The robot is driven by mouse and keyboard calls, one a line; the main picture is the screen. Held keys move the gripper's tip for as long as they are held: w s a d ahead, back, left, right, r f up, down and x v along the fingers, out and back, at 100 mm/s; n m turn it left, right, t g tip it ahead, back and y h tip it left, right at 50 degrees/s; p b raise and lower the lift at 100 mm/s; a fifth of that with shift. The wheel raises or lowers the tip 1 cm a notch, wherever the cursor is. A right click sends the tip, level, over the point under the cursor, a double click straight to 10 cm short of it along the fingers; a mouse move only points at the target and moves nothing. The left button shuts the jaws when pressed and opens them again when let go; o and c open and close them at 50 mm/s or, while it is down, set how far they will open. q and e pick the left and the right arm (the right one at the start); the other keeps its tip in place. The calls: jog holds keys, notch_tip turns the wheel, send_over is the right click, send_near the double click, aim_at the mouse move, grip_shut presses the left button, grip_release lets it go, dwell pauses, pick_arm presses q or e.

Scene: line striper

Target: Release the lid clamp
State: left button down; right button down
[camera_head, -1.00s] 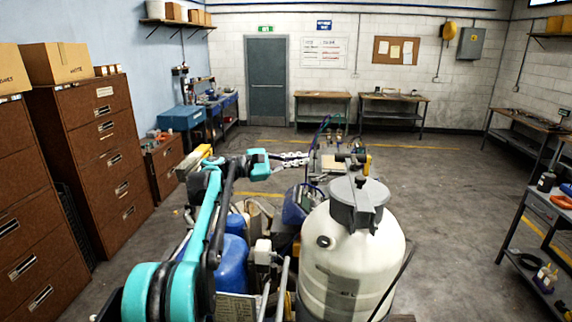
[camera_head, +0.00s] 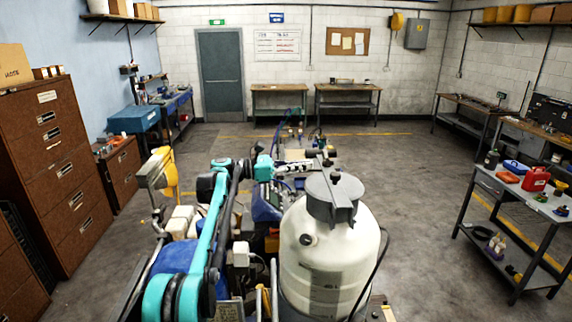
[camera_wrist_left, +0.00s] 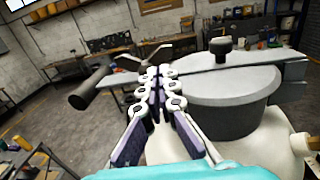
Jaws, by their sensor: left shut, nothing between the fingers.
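The white tank (camera_head: 330,258) stands in front of me with a grey lid (camera_head: 327,208) on top. A grey clamp bar (camera_head: 343,203) crosses the lid, with a dark knob (camera_head: 335,177) on it and a dark handle (camera_head: 322,157) at its far end. The left wrist view shows the lid (camera_wrist_left: 225,100), the bar (camera_wrist_left: 215,69), the knob (camera_wrist_left: 220,45) and the dark handle (camera_wrist_left: 92,90). My left gripper (camera_head: 308,168) is shut and empty beside the lid at handle height; its fingertips (camera_wrist_left: 160,74) appear close to the handle, but contact is unclear. My right gripper is not in view.
Blue containers (camera_head: 178,257) and machine parts crowd the space left of the tank. A grey cart (camera_head: 500,195) with a red can (camera_head: 536,179) stands at the right. Brown drawer cabinets (camera_head: 52,165) line the left wall. The floor between is open.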

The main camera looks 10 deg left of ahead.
aim_at(328, 164)
pick_arm(q)
jog(key=x, duration=0.4)
jog(key=shift+d+p, duration=0.2)
jog(key=shift+p, duration=0.2)
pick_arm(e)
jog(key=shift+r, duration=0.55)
pick_arm(q)
jog(key=shift+d, duration=0.1)
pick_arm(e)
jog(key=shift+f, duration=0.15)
